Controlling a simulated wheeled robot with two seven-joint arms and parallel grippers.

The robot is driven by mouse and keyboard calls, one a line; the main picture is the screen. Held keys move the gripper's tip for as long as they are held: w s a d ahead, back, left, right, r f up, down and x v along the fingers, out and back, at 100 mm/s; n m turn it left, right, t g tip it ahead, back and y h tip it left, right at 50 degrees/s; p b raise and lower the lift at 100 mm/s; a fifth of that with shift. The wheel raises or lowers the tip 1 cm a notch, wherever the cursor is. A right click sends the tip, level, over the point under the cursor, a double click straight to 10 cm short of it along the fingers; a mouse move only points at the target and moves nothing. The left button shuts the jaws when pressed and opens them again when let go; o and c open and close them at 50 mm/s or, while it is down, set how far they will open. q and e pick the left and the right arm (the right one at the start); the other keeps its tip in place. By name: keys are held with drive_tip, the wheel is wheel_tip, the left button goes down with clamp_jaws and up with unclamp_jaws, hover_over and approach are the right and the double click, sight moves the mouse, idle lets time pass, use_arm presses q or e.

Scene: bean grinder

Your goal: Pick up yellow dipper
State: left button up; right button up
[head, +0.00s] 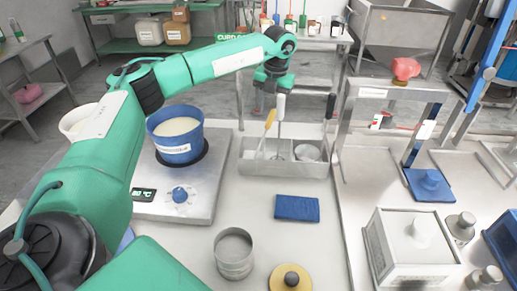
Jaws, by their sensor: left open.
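The yellow dipper (269,120) stands tilted in a metal utensil caddy (285,169), its yellow handle pointing up. A white-handled utensil (281,108) stands just right of it, and a black-handled one (330,108) stands at the right side of the caddy. My left gripper (272,88) is above the caddy, pointing down over the yellow and white handles. It is open and appears to hold nothing. Its fingertips are small and partly hidden, so the exact gap to the handles is hard to tell. My right gripper is out of view.
A blue pot (176,142) of pale contents sits on a hot plate (165,190) left of the caddy. A blue cloth (297,208), a metal cup (234,253) and a yellow round lid (290,279) lie in front. A metal rack (352,130) stands close on the right.

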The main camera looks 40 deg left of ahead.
sight(267, 127)
use_arm(q)
drive_tip(key=f, duration=0.5)
drive_tip(key=shift+s+a+f, duration=0.1)
drive_tip(key=shift+a+f, duration=0.2)
drive_tip(key=shift+f, duration=0.05)
drive_tip(key=f, duration=0.5)
drive_tip(key=shift+s+a+f+p, duration=0.2)
drive_tip(key=shift+s+f+p, duration=0.1)
drive_tip(key=shift+p, duration=0.1)
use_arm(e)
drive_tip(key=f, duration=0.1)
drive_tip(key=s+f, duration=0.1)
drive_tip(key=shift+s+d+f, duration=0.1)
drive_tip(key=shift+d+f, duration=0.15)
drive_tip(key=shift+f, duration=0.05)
use_arm(q)
clamp_jaws()
